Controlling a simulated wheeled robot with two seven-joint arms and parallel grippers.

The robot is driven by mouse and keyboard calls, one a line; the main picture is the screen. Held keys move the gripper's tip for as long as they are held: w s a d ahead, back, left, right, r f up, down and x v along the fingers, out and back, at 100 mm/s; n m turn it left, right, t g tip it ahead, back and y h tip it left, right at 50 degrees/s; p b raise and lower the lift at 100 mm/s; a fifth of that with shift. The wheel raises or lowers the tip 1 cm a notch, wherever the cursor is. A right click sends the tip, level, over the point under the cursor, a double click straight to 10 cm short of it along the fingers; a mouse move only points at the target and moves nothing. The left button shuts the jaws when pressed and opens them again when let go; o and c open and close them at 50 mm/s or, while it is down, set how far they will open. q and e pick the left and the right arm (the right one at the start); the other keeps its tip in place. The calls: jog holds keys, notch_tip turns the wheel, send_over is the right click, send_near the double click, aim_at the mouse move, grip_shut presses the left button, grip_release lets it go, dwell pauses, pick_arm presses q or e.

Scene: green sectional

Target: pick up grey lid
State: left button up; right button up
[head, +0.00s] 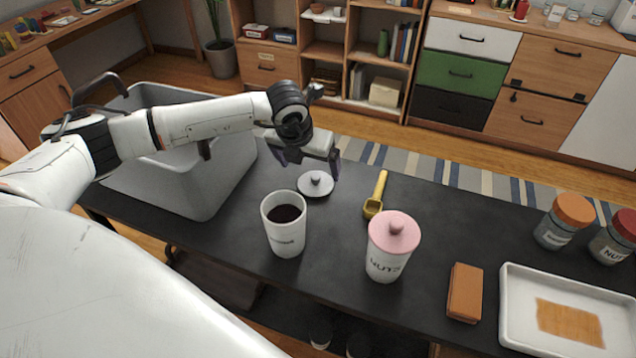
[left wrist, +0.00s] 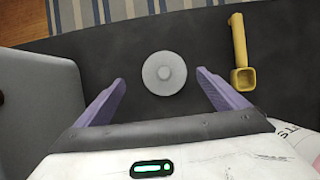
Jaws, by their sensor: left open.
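The grey lid (head: 316,184) is a round disc with a small knob. It lies flat on the dark counter behind the white cup. My left gripper (head: 308,162) is open just above and behind it in the head view. In the left wrist view the lid (left wrist: 164,73) sits centred ahead of the two purple fingers of my left gripper (left wrist: 162,84), with a gap on each side. The fingers do not appear to touch it. My right gripper is not seen in either view.
A white cup with dark contents (head: 285,226) stands in front of the lid. A yellow scoop (head: 376,198) lies to its right, near a pink-lidded nuts jar (head: 392,246). A grey sink basin (head: 210,185) is at left. A brown block (head: 465,292) and white tray (head: 515,320) lie at right.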

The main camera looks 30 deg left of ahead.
aim_at(315, 176)
pick_arm(q)
jog(key=x, duration=0.6)
jog(key=shift+w+d+p, duration=0.1)
jog(key=shift+d+p, duration=0.2)
jog(key=shift+p, duration=0.05)
jog(key=shift+r, duration=0.1)
jog(key=c, duration=1.1)
